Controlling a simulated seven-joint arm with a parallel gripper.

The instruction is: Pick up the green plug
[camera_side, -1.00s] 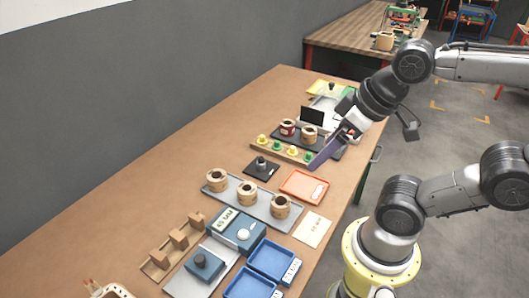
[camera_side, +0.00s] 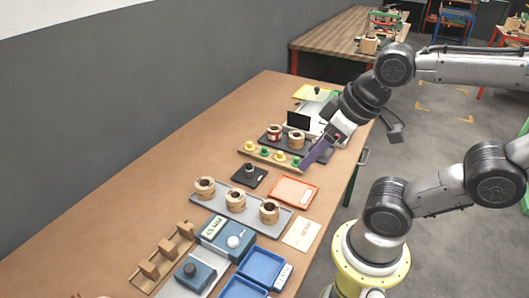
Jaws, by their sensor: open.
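A wooden strip (camera_side: 262,156) on the brown table holds a row of small plugs, yellow and green in turn. One green plug (camera_side: 264,152) is second from the left. Another green plug (camera_side: 296,161) is at the right end of the row. I cannot tell whether a finger touches the strip.
Behind the strip, a dark tray (camera_side: 308,146) holds wooden coils, with a black panel (camera_side: 298,121) behind it. In front are a black block (camera_side: 249,175), an orange tray (camera_side: 293,190) and a grey coil tray (camera_side: 239,208). The table's left side is clear.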

